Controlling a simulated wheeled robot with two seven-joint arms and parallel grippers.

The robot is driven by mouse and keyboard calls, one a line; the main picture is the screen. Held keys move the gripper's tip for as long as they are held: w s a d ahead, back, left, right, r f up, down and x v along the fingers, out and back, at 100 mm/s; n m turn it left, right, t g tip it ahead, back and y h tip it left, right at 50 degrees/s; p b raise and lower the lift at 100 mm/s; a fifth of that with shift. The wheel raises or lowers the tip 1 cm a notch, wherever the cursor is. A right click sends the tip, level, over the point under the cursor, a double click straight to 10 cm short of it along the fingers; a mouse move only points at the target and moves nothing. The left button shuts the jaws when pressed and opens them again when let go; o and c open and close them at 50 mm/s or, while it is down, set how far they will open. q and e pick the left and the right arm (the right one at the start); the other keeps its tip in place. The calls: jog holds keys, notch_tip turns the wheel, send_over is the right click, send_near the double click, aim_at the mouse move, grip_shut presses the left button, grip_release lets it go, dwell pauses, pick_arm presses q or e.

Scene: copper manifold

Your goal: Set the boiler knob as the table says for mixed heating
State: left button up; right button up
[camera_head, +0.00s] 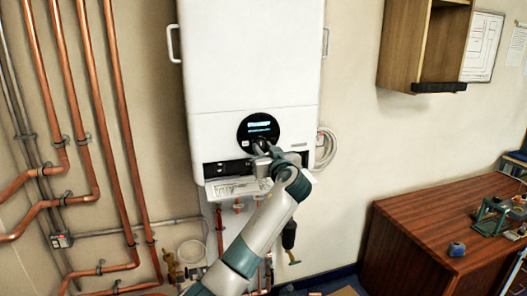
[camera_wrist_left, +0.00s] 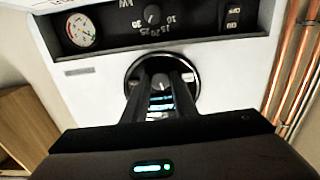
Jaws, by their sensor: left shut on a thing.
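The white boiler (camera_head: 250,62) hangs on the wall with a round black dial (camera_head: 243,128) and lit display low on its front. My left gripper (camera_head: 262,152) reaches the lower part of this dial and partly hides it. In the left wrist view its two dark fingers (camera_wrist_left: 163,88) are shut on the round knob (camera_wrist_left: 163,80) in the dial's middle. The knob's pointer setting is too small to read. A printed sheet (camera_head: 238,188) is on the flap below the boiler; its text cannot be read. My right gripper is not in view.
The wrist view shows a pressure gauge (camera_wrist_left: 81,31), a small kW knob (camera_wrist_left: 152,15) and a switch (camera_wrist_left: 233,17) beside the dial. Copper pipes (camera_head: 88,110) run along the left wall. A wooden desk (camera_head: 420,225) stands at right, under a wall cabinet (camera_head: 408,45).

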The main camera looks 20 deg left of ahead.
pick_arm(q)
jog(key=m+b, duration=0.1)
jog(key=m, duration=0.1)
jog(key=shift+f+m, duration=0.1)
jog(key=shift+m, duration=2)
jog(key=o, duration=1)
jog(key=shift+o, duration=0.2)
